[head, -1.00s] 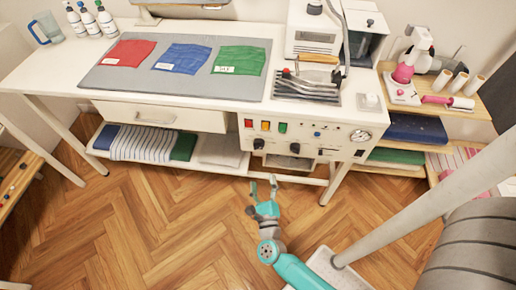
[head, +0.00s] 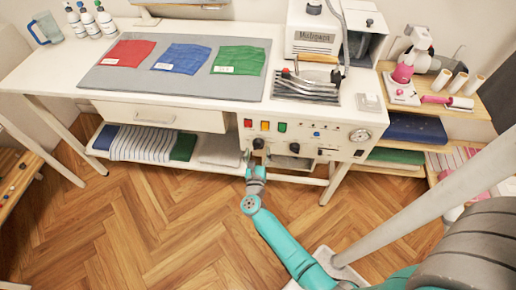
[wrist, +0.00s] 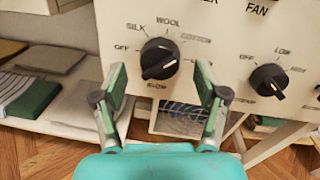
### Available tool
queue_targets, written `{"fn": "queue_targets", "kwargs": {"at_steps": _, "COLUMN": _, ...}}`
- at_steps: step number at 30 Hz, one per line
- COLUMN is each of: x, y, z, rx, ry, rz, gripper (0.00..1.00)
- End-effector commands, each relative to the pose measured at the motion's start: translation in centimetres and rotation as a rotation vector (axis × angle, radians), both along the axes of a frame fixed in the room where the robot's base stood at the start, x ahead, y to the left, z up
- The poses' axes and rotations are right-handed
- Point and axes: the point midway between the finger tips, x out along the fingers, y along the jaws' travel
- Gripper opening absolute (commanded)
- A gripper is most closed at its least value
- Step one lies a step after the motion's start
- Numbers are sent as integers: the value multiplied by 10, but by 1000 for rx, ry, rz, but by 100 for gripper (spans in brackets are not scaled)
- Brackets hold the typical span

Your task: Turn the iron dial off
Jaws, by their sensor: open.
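The iron dial (wrist: 159,58) is a round black knob on the white control panel, with OFF, SILK and WOOL readable around it and other labels blurred. A white line marks its face; I cannot tell which setting it points to. In the head view the dial (head: 258,143) is the left knob on the panel's lower row. My gripper (wrist: 161,80) is open, its two fingers to the left and right of the dial, and holds nothing. In the head view my gripper (head: 258,162) is at the panel's lower left; contact with the dial cannot be told.
A second black knob, the fan dial (wrist: 268,80), sits to the right. Red, orange and green buttons (head: 265,126) are above the iron dial. A lower shelf with folded fabrics (head: 145,143) is to the left. The wooden floor (head: 150,220) in front is clear.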

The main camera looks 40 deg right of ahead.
Motion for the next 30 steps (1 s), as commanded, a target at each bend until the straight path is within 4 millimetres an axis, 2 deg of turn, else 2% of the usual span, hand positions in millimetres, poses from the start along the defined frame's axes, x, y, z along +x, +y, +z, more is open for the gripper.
{"fn": "queue_targets", "kwargs": {"at_steps": 6, "x": 13, "y": -14, "z": 0, "rx": -1, "ry": 1, "rz": 0, "gripper": 73}}
{"fn": "queue_targets", "kwargs": {"at_steps": 16, "x": 14, "y": -16, "z": 0, "rx": -1, "ry": 2, "rz": 0, "gripper": 73}}
{"fn": "queue_targets", "kwargs": {"at_steps": 17, "x": 14, "y": -16, "z": 0, "rx": -1, "ry": 2, "rz": 0, "gripper": 68}}
{"fn": "queue_targets", "kwargs": {"at_steps": 21, "x": 14, "y": -16, "z": 0, "rx": -1, "ry": 1, "rz": 0, "gripper": 33}}
{"fn": "queue_targets", "kwargs": {"at_steps": 24, "x": 14, "y": -16, "z": 0, "rx": -1, "ry": 1, "rz": 0, "gripper": 12}}
{"fn": "queue_targets", "kwargs": {"at_steps": 30, "x": 14, "y": -16, "z": 0, "rx": -5, "ry": 7, "rz": 0, "gripper": 12}}
